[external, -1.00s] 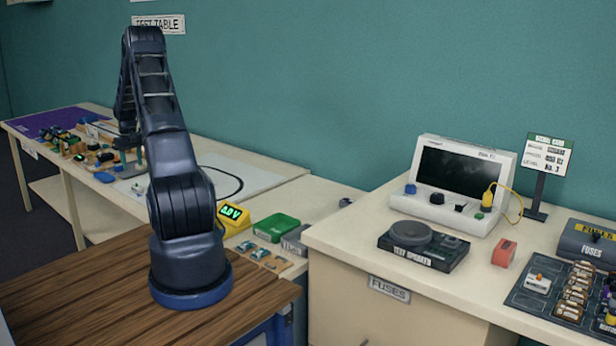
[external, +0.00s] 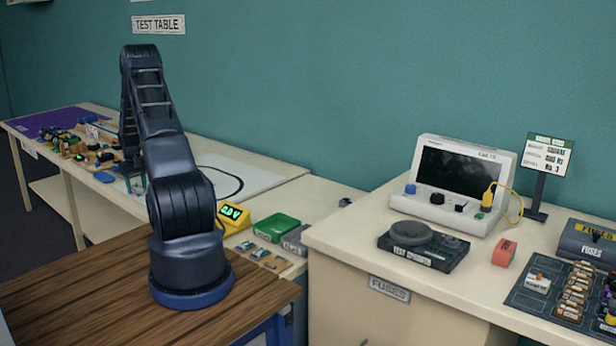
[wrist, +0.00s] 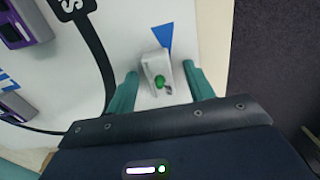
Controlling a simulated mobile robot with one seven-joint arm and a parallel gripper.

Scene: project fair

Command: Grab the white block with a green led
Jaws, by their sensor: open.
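The white block with a green LED (wrist: 157,72) lies on the white sheet in the wrist view. Its round green LED faces up at me. My gripper (wrist: 158,82) is open, with one teal finger on each side of the block and a visible gap to each. I cannot tell how far the fingertips are above the sheet. In the external view my gripper (external: 134,184) is low over the far table, partly behind my own arm. The block cannot be made out there.
A blue triangle mark (wrist: 162,37) is on the sheet just beyond the block. Purple devices (wrist: 22,22) stand at the left, near a thick black line. The table edge and dark floor (wrist: 270,60) are at the right. Several small parts (external: 75,140) crowd the table's far end.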

